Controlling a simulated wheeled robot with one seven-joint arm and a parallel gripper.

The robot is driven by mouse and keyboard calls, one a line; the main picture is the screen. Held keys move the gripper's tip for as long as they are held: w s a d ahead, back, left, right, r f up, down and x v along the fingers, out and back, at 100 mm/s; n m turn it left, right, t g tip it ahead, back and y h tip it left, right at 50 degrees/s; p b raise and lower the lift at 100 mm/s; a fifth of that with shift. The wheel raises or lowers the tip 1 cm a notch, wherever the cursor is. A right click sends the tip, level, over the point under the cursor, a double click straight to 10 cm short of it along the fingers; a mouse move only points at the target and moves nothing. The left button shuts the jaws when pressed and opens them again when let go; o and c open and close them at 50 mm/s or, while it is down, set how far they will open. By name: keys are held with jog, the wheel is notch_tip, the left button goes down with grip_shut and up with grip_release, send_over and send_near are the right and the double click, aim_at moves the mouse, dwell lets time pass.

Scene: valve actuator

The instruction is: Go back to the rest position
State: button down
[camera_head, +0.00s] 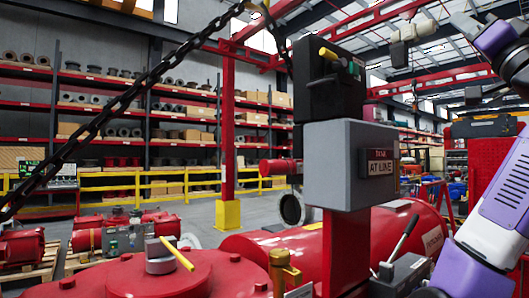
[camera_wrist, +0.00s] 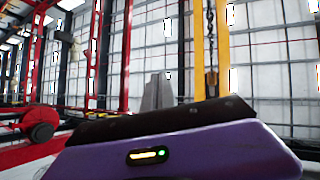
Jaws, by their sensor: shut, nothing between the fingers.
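My gripper (camera_wrist: 158,93) shows in the wrist view, with its grey fingers together above its dark bar and purple body. It is shut and nothing shows between the fingers. It points toward a wall of large panes with red and yellow posts, apart from any object. In the head view my purple and white arm is at the right edge; I cannot make out the fingers there. The valve actuator stands in the middle, with a grey box (camera_head: 338,165) marked "AT LINE" and a black box (camera_head: 328,80) with a yellow handle on top.
A red tank (camera_head: 414,232) lies behind the actuator. A red round cover (camera_head: 195,277) with a yellow lever (camera_head: 177,254) is at front left. A black chain (camera_head: 110,110) hangs across the left. Shelves and a yellow railing (camera_head: 150,187) stand behind. Some grey floor is clear there.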

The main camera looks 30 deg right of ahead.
jog(key=w+a+f+m+g+h, duration=0.15)
jog(key=w+f, duration=0.35)
jog(key=f, duration=0.8)
jog(key=w+f+g+h, duration=0.2)
jog(key=w+f, duration=0.3)
jog(key=f, duration=0.7)
jog(key=a+f+n+y, duration=0.2)
jog(key=a+f, duration=0.4)
jog(key=f, duration=0.6)
jog(key=a+f+n+y, duration=0.25)
jog(key=a+f, duration=0.35)
jog(key=f, duration=0.6)
jog(key=s+a+f+n+y, duration=0.25)
jog(key=s+a+f, duration=0.25)
jog(key=a+f, duration=0.3)
jog(key=s+a+f+n+y, duration=0.2)
jog(key=s+a+f+y, duration=0.3)
jog(key=f, duration=0.4)
jog(key=s+a+f+n+g+y, duration=0.1)
jog(key=s+a+f+g, duration=0.2)
jog(key=s, duration=0.7)
jog(key=s+a+f+n+g+y, duration=0.2)
jog(key=s+a+f+g, duration=0.2)
jog(key=s+a+f, duration=0.4)
notch_tip(320, 180, down, 2)
jog(key=shift+s+f, duration=0.1)
jog(key=shift+s, duration=1.15)
jog(key=shift+a, duration=0.1)
